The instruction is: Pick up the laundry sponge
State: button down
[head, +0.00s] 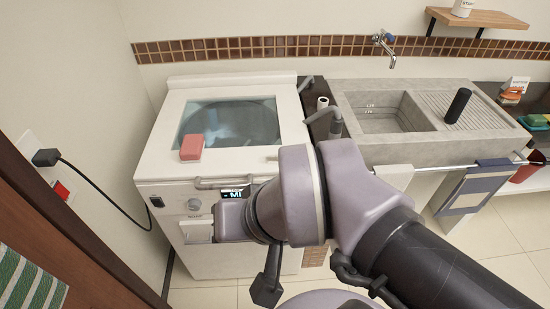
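A pinkish-red block (191,147), which looks like the laundry sponge, lies on the front left of the washing machine's top, at the edge of its glass lid (232,120). Nothing touches it from above. My lavender arm reaches in from the lower right, and its wrist end is in front of the machine, below and to the right of the block. My gripper's fingers cannot be made out clearly at that end, so whether they are open or shut does not show. The block is apart from my arm.
The washing machine (160,165) has a front knob and a grey bar. Right of it is a concrete sink (350,98) with a dark cylinder (458,105) on its ribbed board. Green and yellow items (535,121) lie far right. A black cable (105,190) hangs at left.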

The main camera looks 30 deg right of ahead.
aim_at(191, 150)
jog(key=i+j+u, duration=0.1)
jog(key=i, duration=0.35)
jog(key=i+j+u, duration=0.1)
jog(key=i, duration=0.4)
